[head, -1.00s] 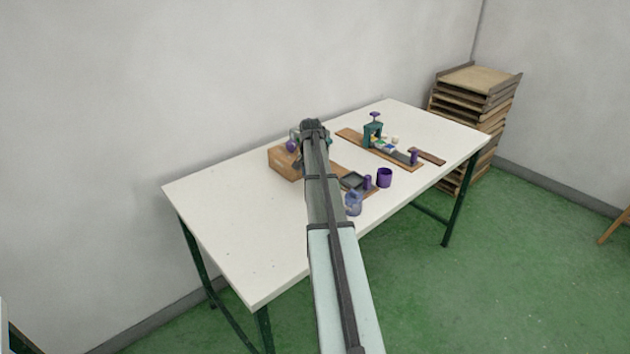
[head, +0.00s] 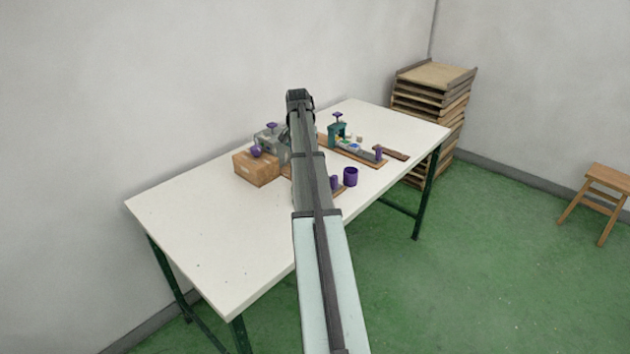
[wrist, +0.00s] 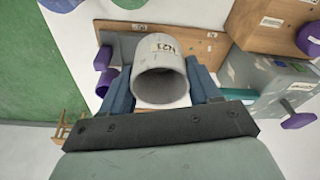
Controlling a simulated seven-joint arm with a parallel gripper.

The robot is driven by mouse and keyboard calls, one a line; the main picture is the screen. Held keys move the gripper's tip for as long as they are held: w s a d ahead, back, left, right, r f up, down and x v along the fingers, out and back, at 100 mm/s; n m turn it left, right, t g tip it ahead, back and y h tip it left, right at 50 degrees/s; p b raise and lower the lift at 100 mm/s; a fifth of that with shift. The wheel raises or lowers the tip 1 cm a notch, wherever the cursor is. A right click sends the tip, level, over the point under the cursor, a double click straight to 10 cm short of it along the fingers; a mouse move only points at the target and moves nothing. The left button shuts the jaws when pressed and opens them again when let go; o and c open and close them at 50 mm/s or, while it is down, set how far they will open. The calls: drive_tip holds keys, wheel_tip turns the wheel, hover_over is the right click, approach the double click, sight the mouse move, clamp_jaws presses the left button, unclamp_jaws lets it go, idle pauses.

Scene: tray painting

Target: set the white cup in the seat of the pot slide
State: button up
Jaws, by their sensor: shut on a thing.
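The white cup (wrist: 163,50), a pale grey-white cylinder with dark marking, is between the two blue fingers of my gripper (wrist: 160,82) in the wrist view. My gripper is shut on it. The pot slide appears to be the wooden board (wrist: 196,40) behind the cup, with a grey strip and a purple knob (wrist: 103,58) at its left end. The cup covers the middle of this board, so I cannot see the seat or tell the gap beneath the cup. In the head view my arm hides the cup and much of this board.
A purple cup (head: 351,177) and a board with a teal press (head: 338,130) are to the right. The table's left part (head: 200,235) is clear.

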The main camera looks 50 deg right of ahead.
drive_tip(key=s+d+r, duration=0.2)
drive_tip(key=s+d, duration=0.2)
drive_tip(key=d, duration=0.2)
drive_tip(key=shift+n, duration=0.6)
drive_tip(key=shift+w+a+f, duration=0.1)
drive_tip(key=shift+w+f, duration=0.05)
drive_tip(key=shift+f, duration=1.55)
drive_tip(key=shift+w+a+f, duration=0.1)
drive_tip(key=shift+w+f, duration=0.05)
drive_tip(key=shift+f, duration=1.6)
drive_tip(key=shift+w+a+f, duration=0.1)
drive_tip(key=shift+w+f, duration=0.05)
drive_tip(key=shift+f, duration=1.55)
drive_tip(key=shift+f, duration=0.15)
drive_tip(key=o, duration=0.8)
drive_tip(key=shift+o, duration=0.2)
wheel_tip(320, 180, up, 12)
drive_tip(key=a, duration=0.1)
drive_tip(key=shift+s+a, duration=0.3)
drive_tip(key=shift+s, duration=0.05)
